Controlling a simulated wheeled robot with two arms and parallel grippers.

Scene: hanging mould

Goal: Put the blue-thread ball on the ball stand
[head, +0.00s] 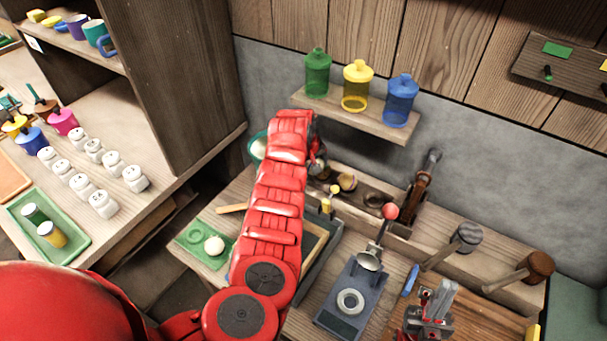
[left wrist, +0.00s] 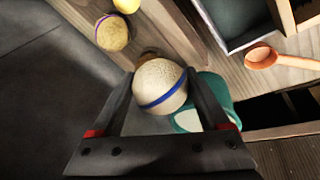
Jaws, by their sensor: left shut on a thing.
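My left gripper is shut on the blue-thread ball (left wrist: 161,87), a pale speckled ball with a blue band, seen between both fingers in the left wrist view (left wrist: 160,100). In the head view my left forearm hides most of that gripper and the ball. A grey block with a white ring (head: 350,301) on top stands right of my left arm; it may be the ball stand, but I cannot be sure. My right gripper (head: 437,305) is low at the right in the head view, with no clear gap visible between its fingers.
A teal bowl (left wrist: 215,90) is just beyond the held ball. Another banded ball (left wrist: 112,33) sits to its upper left. A green tray (head: 222,262) holds a white ball (head: 214,245).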

